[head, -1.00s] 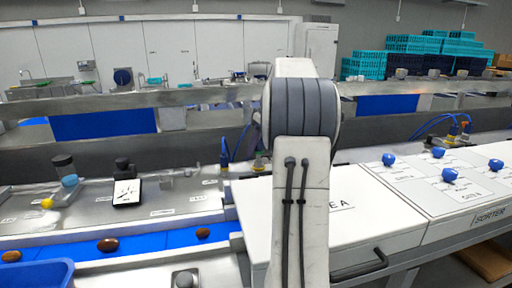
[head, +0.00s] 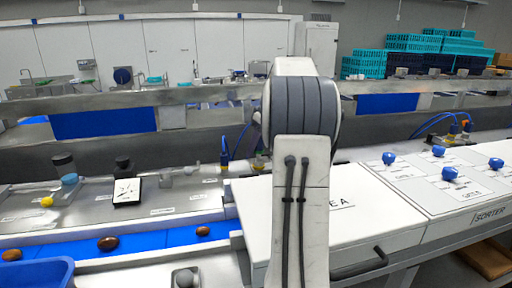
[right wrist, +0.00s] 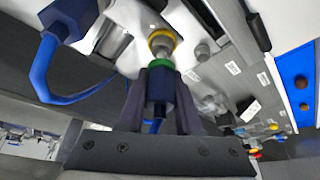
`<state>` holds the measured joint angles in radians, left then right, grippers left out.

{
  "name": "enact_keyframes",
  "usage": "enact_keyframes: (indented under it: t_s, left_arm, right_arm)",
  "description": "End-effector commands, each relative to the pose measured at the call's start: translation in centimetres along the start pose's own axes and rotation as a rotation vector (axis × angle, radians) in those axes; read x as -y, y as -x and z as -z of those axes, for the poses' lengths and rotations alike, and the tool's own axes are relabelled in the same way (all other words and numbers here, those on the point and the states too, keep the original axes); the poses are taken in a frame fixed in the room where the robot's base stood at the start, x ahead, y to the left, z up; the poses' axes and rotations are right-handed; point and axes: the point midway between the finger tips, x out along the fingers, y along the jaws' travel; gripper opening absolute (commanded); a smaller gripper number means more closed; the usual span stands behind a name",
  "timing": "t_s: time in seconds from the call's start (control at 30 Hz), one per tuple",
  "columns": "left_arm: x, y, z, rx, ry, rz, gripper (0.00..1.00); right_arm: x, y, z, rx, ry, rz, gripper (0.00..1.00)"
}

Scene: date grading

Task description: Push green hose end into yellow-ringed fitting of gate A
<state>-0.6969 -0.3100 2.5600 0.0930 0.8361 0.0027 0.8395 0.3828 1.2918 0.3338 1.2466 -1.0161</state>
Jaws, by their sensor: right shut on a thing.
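In the right wrist view my right gripper (right wrist: 161,92) is shut on the green-ringed hose end (right wrist: 159,85), a dark blue plug with a green collar. The yellow-ringed fitting (right wrist: 162,36) lies straight beyond it, roughly in line. A short metal piece shows between the green and yellow rings; I cannot tell whether the plug is inside the fitting. In the head view my right arm stands in the middle and hides its gripper and the hose end. My left gripper is not in view.
A blue hose (right wrist: 43,70) loops at the left of the wrist view from a dark blue block (right wrist: 69,16). In the head view a white cover (head: 375,225) lies right of my arm, and brown dates (head: 108,243) lie on a blue belt (head: 155,240).

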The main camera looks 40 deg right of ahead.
Motion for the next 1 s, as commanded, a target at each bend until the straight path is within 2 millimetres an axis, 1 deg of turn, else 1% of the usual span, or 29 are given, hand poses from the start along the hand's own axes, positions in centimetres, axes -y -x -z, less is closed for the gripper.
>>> enact_keyframes:
  t_s: [1.0]
  left_arm:
    - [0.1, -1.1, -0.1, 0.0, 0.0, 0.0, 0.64]
  right_arm:
    - [0.0, -1.4, -0.6, 0.0, 0.0, 0.0, 0.0]
